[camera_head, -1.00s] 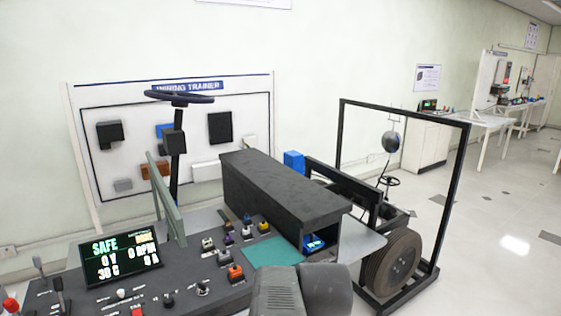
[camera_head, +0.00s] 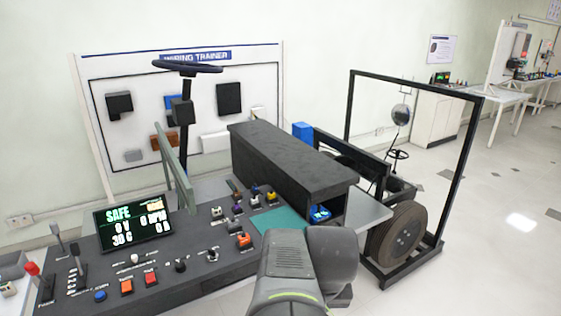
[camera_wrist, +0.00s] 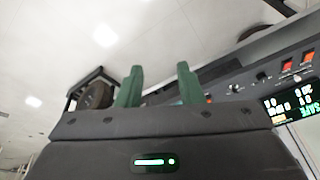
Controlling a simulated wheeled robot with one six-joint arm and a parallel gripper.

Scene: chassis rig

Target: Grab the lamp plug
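Several small coloured plugs sit on the dark console in the head view, including an orange one (camera_head: 244,240), a yellow one (camera_head: 271,198) and a white one (camera_head: 217,212). I cannot tell which is the lamp plug, as no label is readable. My gripper (camera_wrist: 160,78) shows in the wrist view as two green fingers standing apart, with nothing seen between them. The wrist view is tilted, with floor and part of the console behind the fingers. In the head view my arm covers the front right of the console, and the fingers are not seen.
A lit display reading SAFE (camera_head: 133,224) stands on the console's left. A long black housing (camera_head: 290,170) rises behind the plugs, beside a teal mat (camera_head: 281,221). A steering wheel (camera_head: 187,67) stands behind. A black frame (camera_head: 463,170) with a wheel (camera_head: 398,236) is right; floor beyond is open.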

